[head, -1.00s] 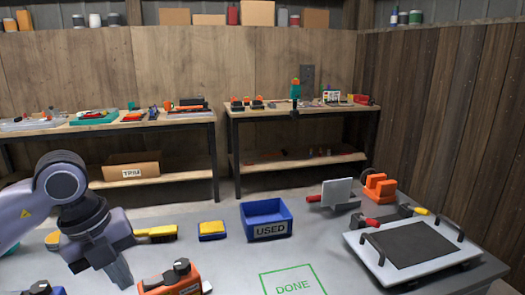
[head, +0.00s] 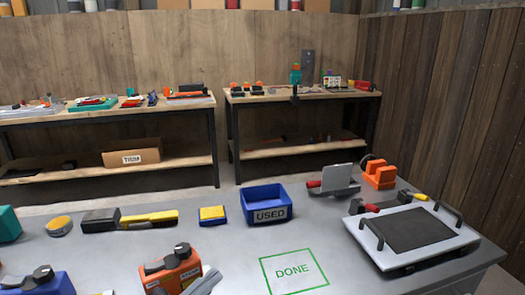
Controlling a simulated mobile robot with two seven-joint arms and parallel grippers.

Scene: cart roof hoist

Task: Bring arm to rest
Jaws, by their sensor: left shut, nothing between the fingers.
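My left arm and gripper do not show in the head view now, and neither does my right gripper. The grey workbench top (head: 225,240) fills the lower part of the view. On it lie a blue bin (head: 267,206) marked USED and a green square outline (head: 294,270) marked DONE. I see nothing held above the bench.
A white framed panel with black handles (head: 410,236) lies at the right. An orange clamp-like object (head: 379,174) stands behind it. An orange tool (head: 170,270), a yellow brush (head: 150,219) and a yellow-blue block (head: 212,215) lie at the left. Around DONE is clear.

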